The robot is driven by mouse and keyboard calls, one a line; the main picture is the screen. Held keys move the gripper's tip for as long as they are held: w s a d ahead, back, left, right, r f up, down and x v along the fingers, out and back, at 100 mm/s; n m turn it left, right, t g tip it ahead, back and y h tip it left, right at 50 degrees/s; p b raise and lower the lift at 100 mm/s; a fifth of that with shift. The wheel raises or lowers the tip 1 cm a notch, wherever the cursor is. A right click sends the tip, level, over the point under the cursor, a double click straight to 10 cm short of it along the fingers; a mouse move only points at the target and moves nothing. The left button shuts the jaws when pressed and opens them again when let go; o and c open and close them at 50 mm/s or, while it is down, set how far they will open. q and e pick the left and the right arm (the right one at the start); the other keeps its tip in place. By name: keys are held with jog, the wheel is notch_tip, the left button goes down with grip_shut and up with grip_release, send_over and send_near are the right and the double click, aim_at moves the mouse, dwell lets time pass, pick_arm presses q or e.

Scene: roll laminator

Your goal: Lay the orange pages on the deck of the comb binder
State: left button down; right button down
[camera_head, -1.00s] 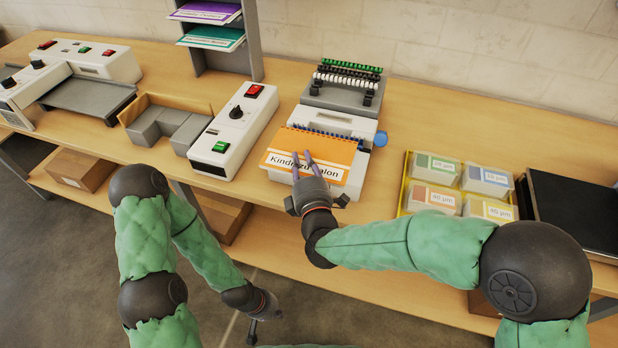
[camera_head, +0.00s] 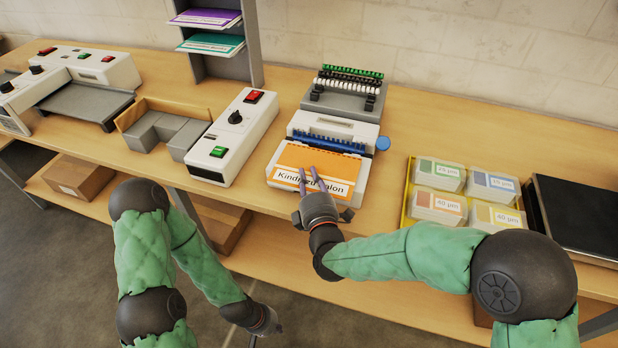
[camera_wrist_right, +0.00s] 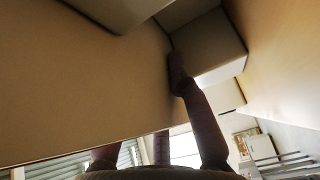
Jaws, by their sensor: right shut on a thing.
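The orange pages (camera_head: 296,155), with a white title band, lie flat over the white deck of the comb binder (camera_head: 356,189), their far edge at the row of blue comb teeth. My right gripper (camera_head: 309,179) is at the near edge of the pages, its fingers over the title band and shut on the pages. In the right wrist view, its dark fingers (camera_wrist_right: 180,82) show beside a broad tan surface; the grip itself is not clear there. My left gripper (camera_head: 254,338) hangs low in front of the bench, away from the pages; its jaws are too small to read.
A white device with red and green switches (camera_head: 236,140) stands close left of the binder. A yellow tray (camera_head: 407,195) of labelled boxes and a black flat unit (camera_head: 585,215) are to the right. Bare bench lies between binder and tray.

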jog(key=c, duration=1.2)
grip_release()
jog(key=shift+o, duration=0.2)
jog(key=shift+r, duration=0.1)
jog(key=p+v, duration=0.3)
jog(key=v, duration=0.9)
jog(key=shift+p, duration=0.3)
